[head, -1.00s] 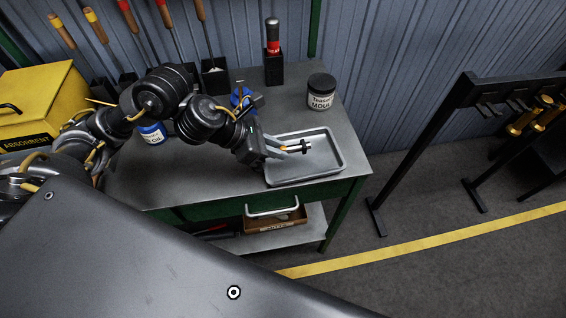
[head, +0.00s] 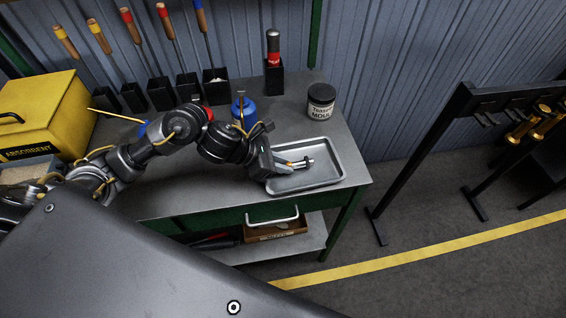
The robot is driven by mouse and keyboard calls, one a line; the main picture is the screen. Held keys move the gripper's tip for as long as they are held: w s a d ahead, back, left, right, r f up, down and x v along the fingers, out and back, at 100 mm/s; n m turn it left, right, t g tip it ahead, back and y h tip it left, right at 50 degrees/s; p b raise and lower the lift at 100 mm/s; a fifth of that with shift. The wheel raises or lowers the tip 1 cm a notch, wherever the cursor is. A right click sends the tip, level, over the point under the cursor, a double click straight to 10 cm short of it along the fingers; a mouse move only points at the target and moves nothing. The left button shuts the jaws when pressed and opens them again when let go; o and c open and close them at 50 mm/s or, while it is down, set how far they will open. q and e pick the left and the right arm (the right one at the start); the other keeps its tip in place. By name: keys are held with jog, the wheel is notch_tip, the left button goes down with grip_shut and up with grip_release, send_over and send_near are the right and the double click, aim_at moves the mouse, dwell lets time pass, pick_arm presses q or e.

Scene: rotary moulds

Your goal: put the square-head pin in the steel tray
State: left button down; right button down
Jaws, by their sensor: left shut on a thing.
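The steel tray (head: 327,174) is a shallow grey rectangle at the right front of the bench top. My left gripper (head: 298,163) reaches in from the left over the tray. Its jaws are shut on the square-head pin (head: 309,161), a small dark-ended piece that sticks out past the fingertips. The pin is over the inside of the tray; I cannot tell whether it touches the floor of the tray. Much of the pin is hidden between the fingers. My right gripper is not in view.
A white-labelled black jar (head: 321,101) stands behind the tray. A yellow absorbent box (head: 45,115) is at the left. A black rack (head: 425,150) stands right of the bench.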

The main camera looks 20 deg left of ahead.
pick_arm(q)
jog(key=shift+f, duration=0.1)
jog(key=c, duration=1.3)
grip_release()
jog(key=shift+c, duration=0.2)
jog(key=shift+r, duration=0.25)
jog(key=b+v, duration=0.1)
jog(key=v, duration=0.9)
jog(key=shift+s+a, duration=0.15)
jog(key=shift+v, duration=0.8)
